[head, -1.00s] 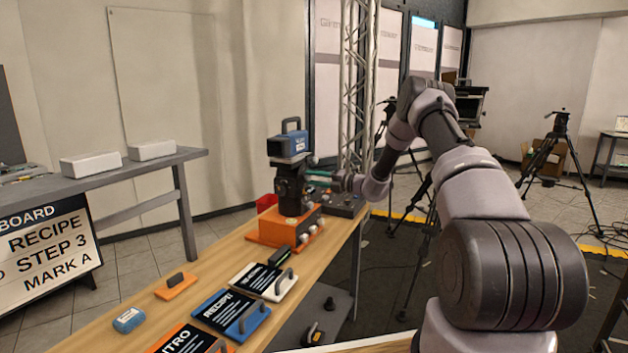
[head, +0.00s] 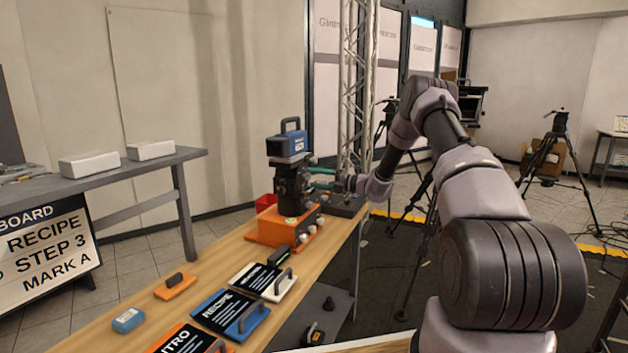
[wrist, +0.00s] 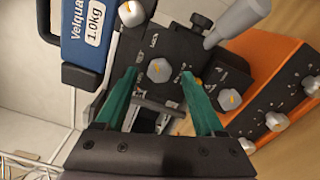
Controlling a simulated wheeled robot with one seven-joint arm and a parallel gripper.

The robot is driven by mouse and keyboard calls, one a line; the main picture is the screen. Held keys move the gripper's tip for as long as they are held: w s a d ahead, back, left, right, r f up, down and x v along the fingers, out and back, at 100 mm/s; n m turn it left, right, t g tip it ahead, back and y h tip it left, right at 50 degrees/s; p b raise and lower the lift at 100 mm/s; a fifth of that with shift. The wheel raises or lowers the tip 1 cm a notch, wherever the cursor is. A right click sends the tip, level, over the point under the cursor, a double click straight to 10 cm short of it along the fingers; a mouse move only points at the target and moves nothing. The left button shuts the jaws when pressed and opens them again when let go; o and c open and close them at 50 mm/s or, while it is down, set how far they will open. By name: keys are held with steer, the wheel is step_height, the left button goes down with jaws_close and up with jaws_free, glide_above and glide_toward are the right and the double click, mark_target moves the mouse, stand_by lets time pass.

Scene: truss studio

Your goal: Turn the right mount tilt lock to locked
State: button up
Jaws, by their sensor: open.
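A dark camera mount (head: 291,182) stands on an orange base (head: 268,232) on the wooden bench, with a blue block on top. In the wrist view a silver knob (wrist: 160,70) with an orange pointer mark sits on a dark plate with small lettering, too small to read surely. My gripper (wrist: 160,74) is open, its green fingers on either side of this knob in the picture. I cannot tell whether they touch it. In the head view my gripper (head: 318,178) is at the mount's right side, and the knob there is not clear.
The blue block (wrist: 85,35) marked 1.0kg is left of the plate. A grey handle (wrist: 238,22) sticks out at the upper right. Other silver knobs (wrist: 229,99) sit close by, some on the orange box (wrist: 285,85). A truss (head: 357,80) stands behind.

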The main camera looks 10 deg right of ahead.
steer(key=v, duration=0.9)
steer(key=shift+s+d, duration=0.2)
steer(key=s+a+r+n+g+h, duration=0.2)
steer(key=s+a+r+n+g, duration=0.25)
steer(key=s+r+n, duration=0.5)
steer(key=s+a+r+n+g+h, duration=0.3)
steer(key=s+a+r+n, duration=0.3)
steer(key=s+r+n, duration=0.4)
steer(key=s+d+r+n+t+h, duration=0.1)
steer(key=s+d+r+n+h, duration=0.1)
steer(key=s+n, duration=0.3)
steer(key=s+d+r+n+t+h, duration=0.1)
steer(key=s+n, duration=0.5)
steer(key=s, duration=0.6)
steer(key=s+d+r+n+t+h, duration=0.2)
steer(key=s+d+r+n+h, duration=0.1)
steer(key=s, duration=0.6)
steer(key=shift+s+d+r+n+h, duration=0.15)
steer(key=shift+s+d+n+h, duration=0.1)
steer(key=shift+n+h, duration=0.75)
